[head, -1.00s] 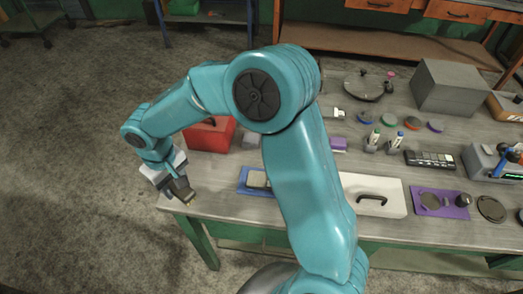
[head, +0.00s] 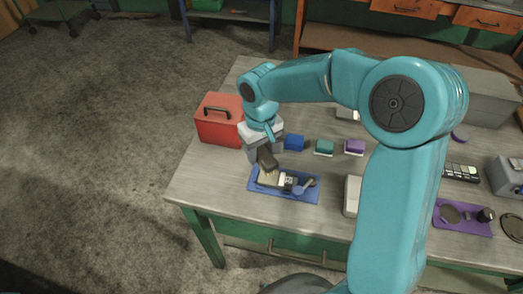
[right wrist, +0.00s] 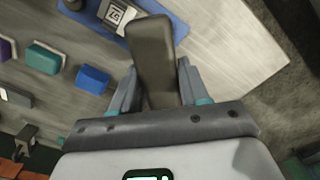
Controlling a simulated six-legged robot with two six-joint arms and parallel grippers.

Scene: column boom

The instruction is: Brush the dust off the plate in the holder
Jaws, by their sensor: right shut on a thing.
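My right gripper (head: 262,150) is shut on a brush (head: 267,160) with a dark handle and pale bristles. The handle (right wrist: 153,60) shows between the fingers in the right wrist view. The bristles point down at the left part of a blue tray (head: 256,187) near the table's front left. A small plate with a white label (head: 288,179) is on this tray; its label also shows in the right wrist view (right wrist: 115,12). Whether the bristles touch the plate, and any dust, I cannot tell. My left gripper is not in view.
A red toolbox (head: 217,122) stands behind and left of the tray. Blue (head: 293,143), green (head: 324,147) and purple (head: 354,147) blocks lie behind it. A pale case (head: 352,195) is to its right, partly hidden by my arm. A purple tray (head: 462,217) lies further right.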

